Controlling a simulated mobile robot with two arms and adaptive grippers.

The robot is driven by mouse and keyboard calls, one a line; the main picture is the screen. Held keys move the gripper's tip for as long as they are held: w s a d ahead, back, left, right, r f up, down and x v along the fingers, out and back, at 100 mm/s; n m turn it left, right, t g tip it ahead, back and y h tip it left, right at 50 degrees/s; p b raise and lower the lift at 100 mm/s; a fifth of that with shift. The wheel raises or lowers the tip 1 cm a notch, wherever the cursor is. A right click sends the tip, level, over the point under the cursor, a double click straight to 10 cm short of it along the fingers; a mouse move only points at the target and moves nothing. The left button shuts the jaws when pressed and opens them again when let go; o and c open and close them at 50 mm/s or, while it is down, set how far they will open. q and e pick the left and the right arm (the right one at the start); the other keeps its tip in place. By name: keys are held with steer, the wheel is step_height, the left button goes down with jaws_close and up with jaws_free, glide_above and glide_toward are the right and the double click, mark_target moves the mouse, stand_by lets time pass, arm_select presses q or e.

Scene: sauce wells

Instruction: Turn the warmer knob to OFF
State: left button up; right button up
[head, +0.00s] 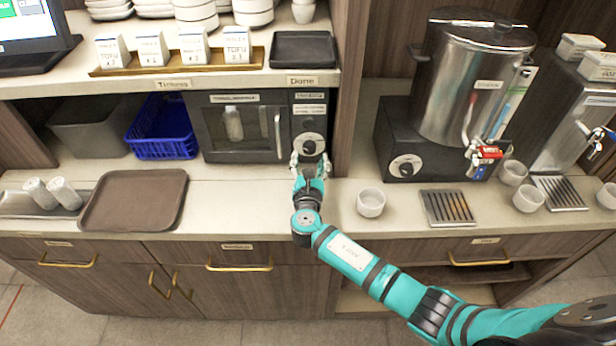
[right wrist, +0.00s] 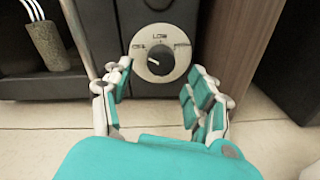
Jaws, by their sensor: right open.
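The warmer (head: 215,143) is a dark box with a glass door and a bottle inside, standing on the counter under the shelf. Its round warmer knob (head: 309,147) is on the panel right of the door. In the right wrist view the knob (right wrist: 155,66) has a dark centre on a pale dial. "LOW" reads at the top of the dial; the side markings and the pointer's setting are unclear. My right gripper (head: 310,167) is just in front of the knob. In the right wrist view its fingers (right wrist: 162,82) are apart and empty, either side of and below the dial. My left gripper is out of view.
The warmer's vertical door handle (head: 278,136) is close left of the panel. A wooden partition (head: 351,90) stands close on the right. A brown tray (head: 134,201), a blue basket (head: 162,128) and a white cup (head: 370,202) are on the counter. A steel urn (head: 470,85) stands further right.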

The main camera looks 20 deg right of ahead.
steer(key=v, duration=0.9)
steer(key=shift+f, duration=0.1)
